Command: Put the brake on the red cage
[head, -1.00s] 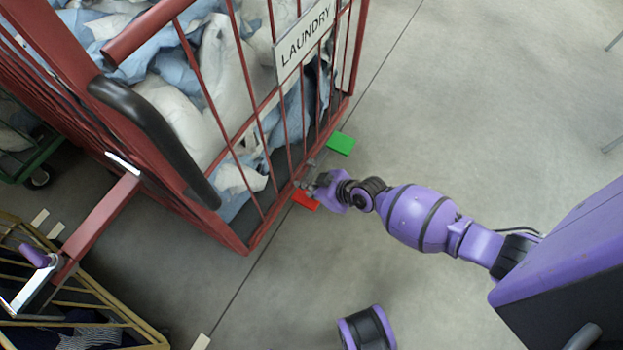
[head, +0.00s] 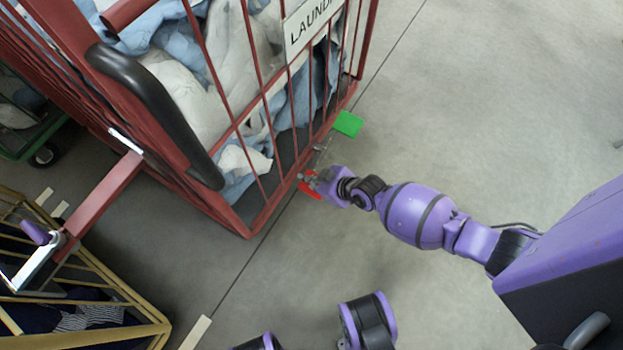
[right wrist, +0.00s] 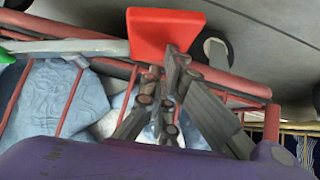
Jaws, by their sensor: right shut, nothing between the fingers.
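The red cage (head: 262,226) stands on the left, filled with white and blue laundry and bearing a LAUNDRY sign (head: 310,24). At its foot are a red pedal (head: 311,190) and a green pedal (head: 348,124). My right gripper (head: 308,180) is shut and empty, at the red pedal and partly covering it in the head view. In the right wrist view the red pedal (right wrist: 165,32) lies just beyond the shut fingertips (right wrist: 172,58). I cannot tell whether they touch. My left gripper is not in view.
A yellow cage (head: 150,331) with dark cloth stands at the lower left, and a green wheeled cart (head: 22,152) behind it. A red bar (head: 100,203) with a purple knob sticks out at the left. Open floor lies to the right.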

